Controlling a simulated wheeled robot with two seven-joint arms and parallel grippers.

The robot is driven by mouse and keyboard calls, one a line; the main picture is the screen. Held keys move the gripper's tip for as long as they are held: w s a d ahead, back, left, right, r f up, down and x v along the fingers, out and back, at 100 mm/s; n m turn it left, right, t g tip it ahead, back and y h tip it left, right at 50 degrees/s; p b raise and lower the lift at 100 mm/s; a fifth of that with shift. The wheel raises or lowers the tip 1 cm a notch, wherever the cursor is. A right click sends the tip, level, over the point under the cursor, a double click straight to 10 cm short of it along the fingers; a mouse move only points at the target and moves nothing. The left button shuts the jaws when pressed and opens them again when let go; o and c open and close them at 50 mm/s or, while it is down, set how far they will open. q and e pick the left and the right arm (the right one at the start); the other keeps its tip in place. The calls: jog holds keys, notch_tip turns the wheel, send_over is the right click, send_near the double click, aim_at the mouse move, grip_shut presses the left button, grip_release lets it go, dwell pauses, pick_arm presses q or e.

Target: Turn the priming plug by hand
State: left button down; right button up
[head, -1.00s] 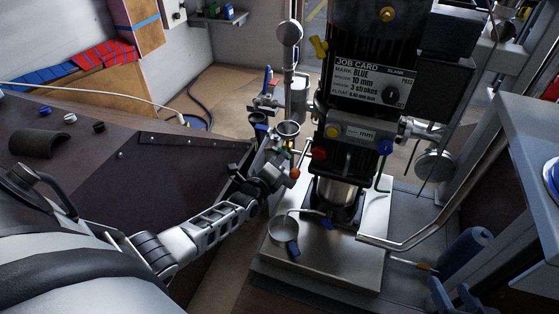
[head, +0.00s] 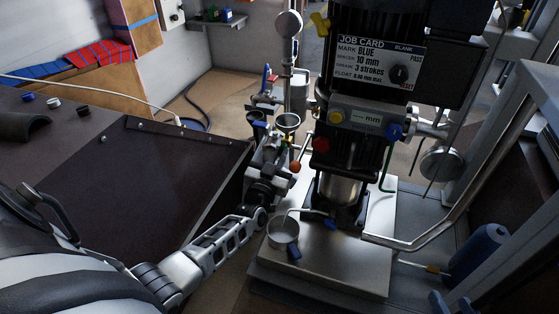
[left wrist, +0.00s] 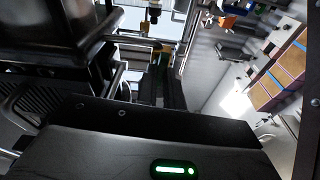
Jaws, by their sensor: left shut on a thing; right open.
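The pump (head: 350,150) stands on a steel base plate (head: 345,262), with a job card (head: 378,65) on its dark body. My left gripper (head: 274,148) is at the pump's left side, below a small funnel (head: 288,121) and left of an orange-red knob (head: 295,167). In the left wrist view, the dark fingers (left wrist: 165,78) point away from me and are shut at a small brass-coloured part (left wrist: 161,47), which seems to be the priming plug. The fingers hide most of it, so its turn angle cannot be told. My right gripper is in neither view.
A small pan (head: 283,230) sits on the base plate below my left wrist. A bent steel pipe (head: 425,235) runs along the right. A gauge (head: 289,23) rises behind the gripper.

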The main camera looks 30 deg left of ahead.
pick_arm(q)
jog(key=c, duration=1.5)
grip_release()
jog(key=shift+n, duration=0.5)
jog(key=p+v, duration=0.1)
jog(key=v, duration=0.1)
jog(key=p+v, duration=0.1)
jog(key=v, duration=0.1)
jog(key=r+p+v, duration=0.1)
jog(key=v, duration=0.1)
jog(key=shift+p, duration=0.4)
